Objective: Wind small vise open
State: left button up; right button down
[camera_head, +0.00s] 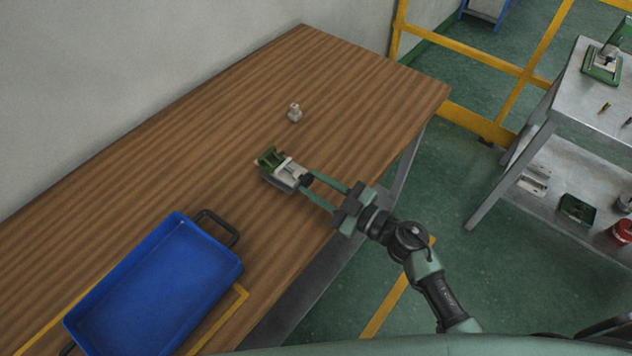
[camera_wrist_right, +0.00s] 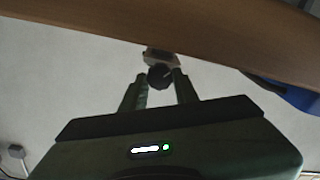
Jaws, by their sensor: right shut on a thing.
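The small vise (camera_head: 284,170) sits on the wooden table, with a green part at its back left and a pale grey body. Its dark round knob (camera_head: 306,180) faces my right gripper (camera_head: 309,185). The right gripper's two green fingers are shut on this knob, one on each side. In the right wrist view the dark knob (camera_wrist_right: 159,76) is between the fingertips (camera_wrist_right: 160,80), with the pale vise body (camera_wrist_right: 160,58) behind it. Whether the vise jaws are apart cannot be made out. My left gripper is not in view.
A blue tray (camera_head: 236,270) with dark handles lies at the table's front left. The wooden table (camera_head: 370,85) is clear at the right. A grey shelf cart (camera_head: 590,90) stands at the far right.

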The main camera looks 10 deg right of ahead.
jog(key=shift+n, duration=0.7)
jog(key=c, duration=1.1)
grip_release()
jog(key=shift+o, duration=0.2)
jog(key=shift+s+d+f, duration=0.1)
jog(key=shift+s+d, duration=0.2)
jog(key=b+v, duration=0.1)
jog(key=v, duration=0.6)
